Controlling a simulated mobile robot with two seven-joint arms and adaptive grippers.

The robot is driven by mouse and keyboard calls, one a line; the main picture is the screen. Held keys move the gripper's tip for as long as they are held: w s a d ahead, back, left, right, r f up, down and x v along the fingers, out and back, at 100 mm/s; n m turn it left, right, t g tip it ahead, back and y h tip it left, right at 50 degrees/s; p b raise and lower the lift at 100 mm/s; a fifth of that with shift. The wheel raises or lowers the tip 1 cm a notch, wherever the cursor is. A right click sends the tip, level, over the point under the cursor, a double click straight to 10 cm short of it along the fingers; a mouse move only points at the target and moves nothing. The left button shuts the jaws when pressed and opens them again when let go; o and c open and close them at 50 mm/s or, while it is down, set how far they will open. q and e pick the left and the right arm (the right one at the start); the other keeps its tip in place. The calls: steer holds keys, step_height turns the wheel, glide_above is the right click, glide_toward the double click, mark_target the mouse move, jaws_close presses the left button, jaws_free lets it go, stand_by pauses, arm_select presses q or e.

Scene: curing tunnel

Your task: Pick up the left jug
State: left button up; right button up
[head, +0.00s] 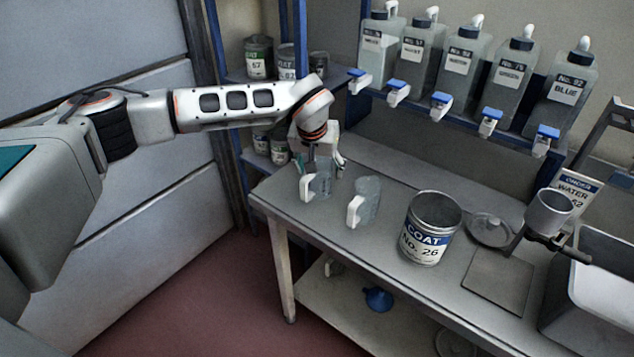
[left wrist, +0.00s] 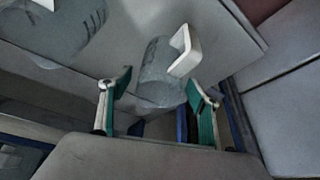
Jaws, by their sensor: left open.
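The left jug (head: 323,184) is clear grey with a white handle and stands upright near the left end of the bench. My left gripper (head: 322,163) points down over it, open, and partly hides its top. In the left wrist view the left jug (left wrist: 160,75) shows between the two spread green-padded fingers of my left gripper (left wrist: 158,92), handle away from me. I cannot tell whether a finger touches it. A second similar jug (head: 369,197) stands just to its right, and shows at the upper left of the wrist view (left wrist: 62,32). My right gripper is out of view.
A paint can labelled COAT No. 26 (head: 432,229) stands right of the jugs on the bench (head: 390,262). Several bottles with blue taps line the shelf above.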

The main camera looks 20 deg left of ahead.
arm_select(q)
steer(key=c, duration=1.2)
steer(key=shift+r, duration=0.15)
